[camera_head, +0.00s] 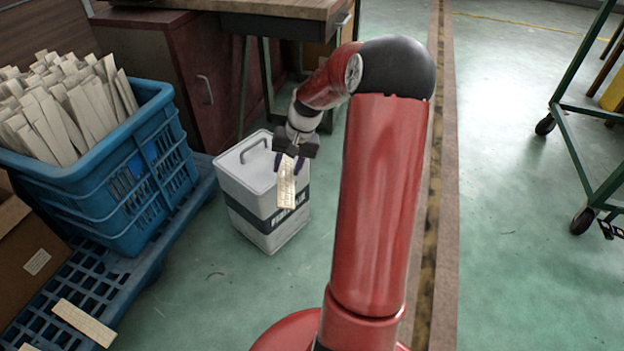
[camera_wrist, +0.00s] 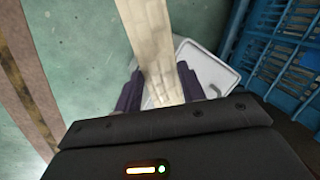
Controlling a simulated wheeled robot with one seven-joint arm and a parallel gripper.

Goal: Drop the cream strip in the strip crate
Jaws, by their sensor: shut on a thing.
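My gripper (camera_head: 290,163) is shut on a cream strip (camera_head: 287,190), which hangs down from the fingers in front of a white lidded box. In the wrist view the strip (camera_wrist: 156,40) runs up and away between the two dark fingers of my gripper (camera_wrist: 160,88). A blue crate (camera_head: 120,190) full of upright cream strips stands at the left in the head view, apart from my gripper. Part of blue crate-like lattice (camera_wrist: 285,50) shows at the right of the wrist view.
The white box (camera_head: 240,185) with a handle stands on the floor behind the strip. The blue crate rests on a blue pallet (camera_head: 75,285), where a loose cream strip (camera_head: 84,322) lies. A cardboard box (camera_head: 30,260) is at far left. A green-framed cart (camera_head: 590,170) stands right.

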